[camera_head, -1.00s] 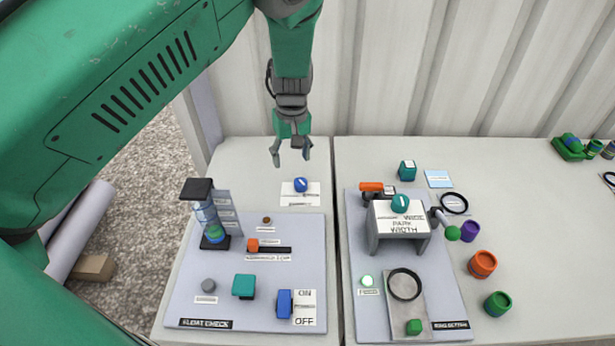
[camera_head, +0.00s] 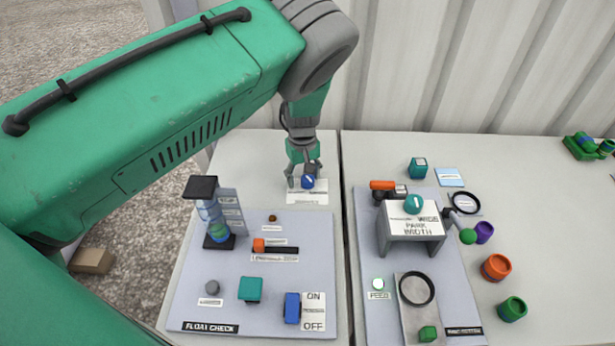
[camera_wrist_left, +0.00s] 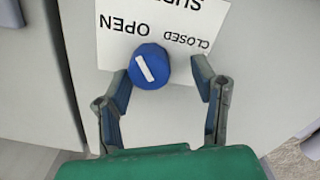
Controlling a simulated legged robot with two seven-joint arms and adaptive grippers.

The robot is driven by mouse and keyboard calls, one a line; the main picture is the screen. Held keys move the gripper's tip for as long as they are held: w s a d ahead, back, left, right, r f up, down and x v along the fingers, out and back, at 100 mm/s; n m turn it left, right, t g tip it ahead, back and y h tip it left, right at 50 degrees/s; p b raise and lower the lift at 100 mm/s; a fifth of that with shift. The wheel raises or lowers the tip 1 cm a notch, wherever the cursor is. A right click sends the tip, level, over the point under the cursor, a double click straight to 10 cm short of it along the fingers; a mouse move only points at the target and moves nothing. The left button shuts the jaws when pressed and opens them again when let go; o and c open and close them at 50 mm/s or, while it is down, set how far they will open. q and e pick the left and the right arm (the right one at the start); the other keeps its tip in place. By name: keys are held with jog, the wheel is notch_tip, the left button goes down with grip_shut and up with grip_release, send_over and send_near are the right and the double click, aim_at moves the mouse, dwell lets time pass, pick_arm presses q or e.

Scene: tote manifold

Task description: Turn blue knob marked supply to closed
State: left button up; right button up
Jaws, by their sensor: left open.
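The blue knob (camera_head: 308,181) sits on a white label plate (camera_head: 312,198) at the back of the left table. In the left wrist view the knob (camera_wrist_left: 149,67) is round with a white pointer bar, and the plate (camera_wrist_left: 178,20) reads OPEN and CLOSED, upside down. The bar slants between the two words and does not clearly point at CLOSED. My left gripper (camera_head: 304,180) is open above the knob, its fingers (camera_wrist_left: 162,88) on either side of it with gaps visible. I cannot tell its exact height. My right gripper is not in view.
The FLOAT CHECK board (camera_head: 225,300) stands in front, with a clear tube tower (camera_head: 217,220), an orange slider (camera_head: 259,245) and a blue switch (camera_head: 292,308). The right board (camera_head: 375,290) holds a grey stand (camera_head: 410,232). A corrugated wall (camera_head: 450,60) rises behind.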

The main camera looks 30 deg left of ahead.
pick_arm(q)
jog(key=shift+a+f, duration=0.45)
jog(key=shift+f, duration=0.05)
jog(key=shift+d+r, duration=0.1)
jog(key=shift+d, duration=0.25)
jog(key=d, duration=0.1)
jog(key=d+r, duration=0.1)
jog(key=d, duration=0.1)
jog(key=c, duration=1.1)
jog(key=shift+w+a+f, duration=0.1)
jog(key=shift+a+f, duration=0.1)
jog(key=shift+a, duration=0.9)
jog(key=shift+w+d, duration=0.1)
jog(key=shift+d, duration=0.4)
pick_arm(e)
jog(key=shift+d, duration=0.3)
